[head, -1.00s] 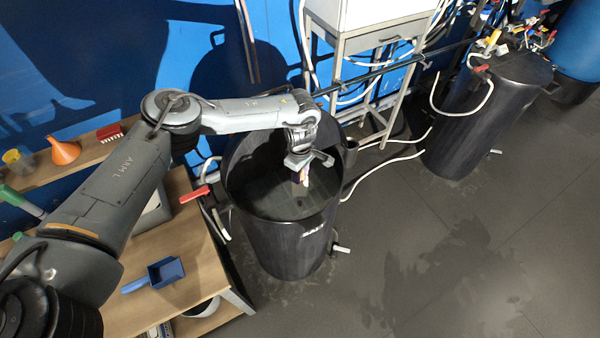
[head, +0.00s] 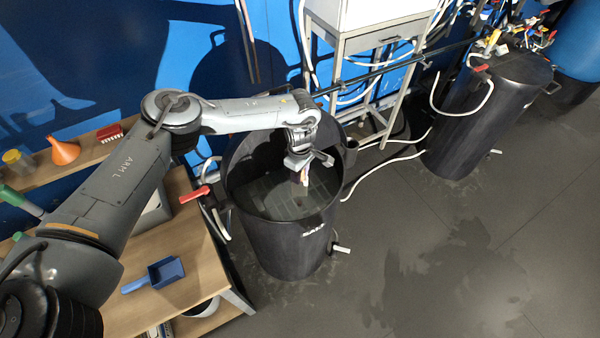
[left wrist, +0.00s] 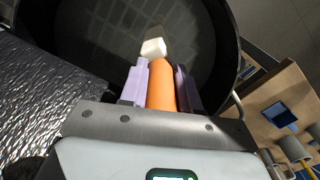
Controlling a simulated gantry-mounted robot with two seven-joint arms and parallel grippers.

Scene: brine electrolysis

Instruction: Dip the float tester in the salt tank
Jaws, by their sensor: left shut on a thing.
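The salt tank (head: 290,245) is a tall dark open drum with white lettering on its front. It holds dark liquid. My left gripper (head: 303,168) is over the tank's opening, inside its rim as seen from above. It is shut on the float tester, which shows in the left wrist view as an orange cylinder (left wrist: 161,85) between two pale purple fingers, with a whitish block at its far end. In the head view only a small pale and reddish part of the tester shows below the fingers. I cannot tell whether its tip touches the liquid. My right gripper is not in view.
A wooden bench (head: 185,245) with a blue scoop (head: 162,272) stands left of the tank. A red-handled valve (head: 195,194) and hoses sit at the tank's left side. Another dark drum (head: 475,125) stands at the right. The floor in front is open.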

